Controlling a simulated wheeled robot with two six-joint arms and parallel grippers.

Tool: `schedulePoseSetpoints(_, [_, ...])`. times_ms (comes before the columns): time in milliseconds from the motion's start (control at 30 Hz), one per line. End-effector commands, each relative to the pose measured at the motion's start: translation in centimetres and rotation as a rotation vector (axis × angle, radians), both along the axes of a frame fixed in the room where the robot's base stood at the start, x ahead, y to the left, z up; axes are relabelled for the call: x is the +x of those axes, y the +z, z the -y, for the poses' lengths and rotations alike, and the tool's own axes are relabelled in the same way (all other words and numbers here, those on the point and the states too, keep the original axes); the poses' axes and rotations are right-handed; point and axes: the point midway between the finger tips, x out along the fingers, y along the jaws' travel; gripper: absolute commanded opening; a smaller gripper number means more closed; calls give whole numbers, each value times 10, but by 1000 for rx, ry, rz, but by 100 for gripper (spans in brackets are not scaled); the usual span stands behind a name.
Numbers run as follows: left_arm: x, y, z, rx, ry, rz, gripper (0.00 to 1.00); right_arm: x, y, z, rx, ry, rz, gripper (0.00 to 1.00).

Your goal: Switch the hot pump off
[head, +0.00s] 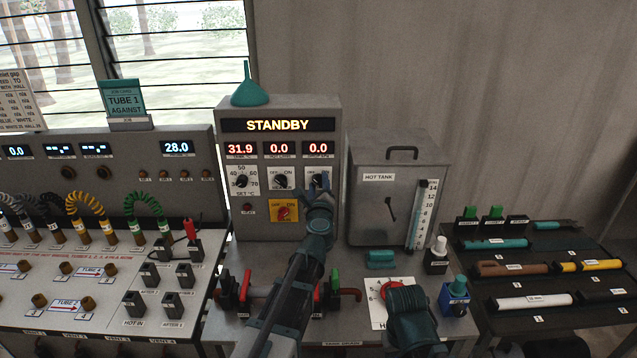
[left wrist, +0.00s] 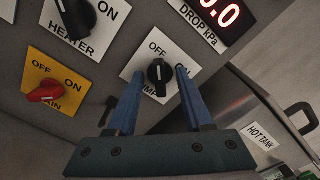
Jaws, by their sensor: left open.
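The grey control box (head: 285,222) carries a row of dial plates under its red readouts. The hot pump's black knob (left wrist: 158,77) sits on a white OFF/ON plate, and its white mark points up toward the word OFF. Part of the plate's lettering is hidden by my fingers. My left gripper (head: 318,180) is open in front of this plate. In the left wrist view its two blue fingers (left wrist: 158,88) stand on either side of the knob; I cannot tell whether they touch it.
Left of the pump knob are the heater knob (left wrist: 75,18) and, below it, the red main switch (left wrist: 46,91) on yellow. The display (head: 278,125) reads STANDBY. The hot tank (head: 385,205) stands close on the right. Valves and pipes (head: 345,294) lie below on the bench.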

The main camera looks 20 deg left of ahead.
Motion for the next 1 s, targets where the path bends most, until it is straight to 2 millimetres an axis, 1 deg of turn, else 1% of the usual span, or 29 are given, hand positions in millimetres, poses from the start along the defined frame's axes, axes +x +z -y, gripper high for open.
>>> schedulePoseSetpoints(167, [-1, 0, 0, 0, 0, 0, 51, 0, 0, 0, 0, 0, 0, 50])
schedulePoseSetpoints(267, [-6, 0, 1, 1, 0, 0, 51, 0, 0, 0, 0, 0, 0, 50])
schedulePoseSetpoints(800, [-63, 0, 18, 1, 0, 0, 51, 0, 0, 0, 0, 0, 0, 50])
schedulePoseSetpoints(900, [-68, 0, 19, 1, 0, 0, 51, 0, 0, 0, 0, 0, 0, 50])
schedulePoseSetpoints(1000, [-68, 0, 19, 1, 0, 0, 51, 0, 0, 0, 0, 0, 0, 50])
